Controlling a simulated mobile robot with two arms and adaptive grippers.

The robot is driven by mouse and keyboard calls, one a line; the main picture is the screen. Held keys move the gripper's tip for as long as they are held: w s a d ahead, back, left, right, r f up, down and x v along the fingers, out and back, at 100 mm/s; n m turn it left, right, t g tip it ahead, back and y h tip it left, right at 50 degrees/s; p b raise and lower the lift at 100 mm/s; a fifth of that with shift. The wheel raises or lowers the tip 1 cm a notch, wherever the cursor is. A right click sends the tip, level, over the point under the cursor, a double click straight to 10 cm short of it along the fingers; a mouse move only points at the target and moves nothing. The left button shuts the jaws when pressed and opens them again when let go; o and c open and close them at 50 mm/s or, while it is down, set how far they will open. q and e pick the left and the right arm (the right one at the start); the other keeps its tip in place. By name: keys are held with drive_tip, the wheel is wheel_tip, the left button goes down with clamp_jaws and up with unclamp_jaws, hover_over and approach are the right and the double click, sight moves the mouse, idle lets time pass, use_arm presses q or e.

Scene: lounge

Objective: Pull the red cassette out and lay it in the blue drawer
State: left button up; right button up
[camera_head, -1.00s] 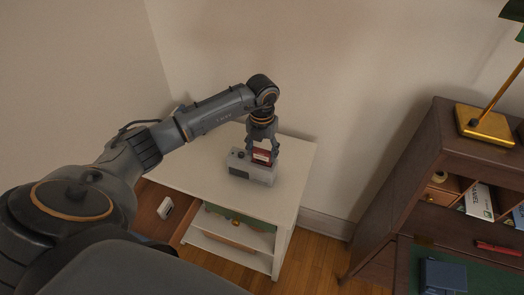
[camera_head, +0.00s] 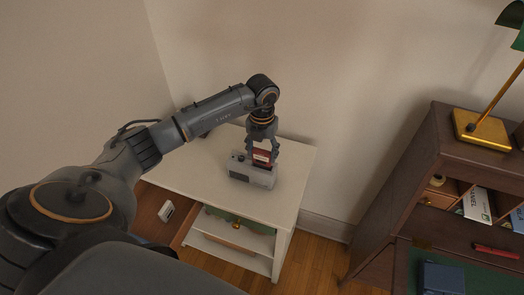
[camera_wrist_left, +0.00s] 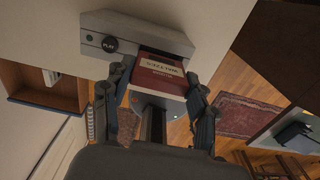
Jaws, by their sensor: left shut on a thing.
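The red cassette (camera_head: 262,156) with a pale label stands at the grey player (camera_head: 250,174) on the white cabinet. In the left wrist view the cassette (camera_wrist_left: 160,73) has its far end at the slot of the player (camera_wrist_left: 108,34); how deep it sits is hidden. My left gripper (camera_head: 262,151) points down and is shut on the cassette, with a finger on each side. My right gripper is not in view.
A small white object (camera_head: 166,211) lies in the open drawer. A green drawer front (camera_head: 245,222) with a brass knob is below the white cabinet top (camera_head: 290,165). A brown desk (camera_head: 405,185) with a brass lamp (camera_head: 482,128) stands at the right.

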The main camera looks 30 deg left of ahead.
sight(262, 151)
use_arm(q)
drive_tip(key=shift+r+p, duration=1.3)
drive_tip(key=shift+r, duration=0.75)
drive_tip(key=shift+f, duration=0.1)
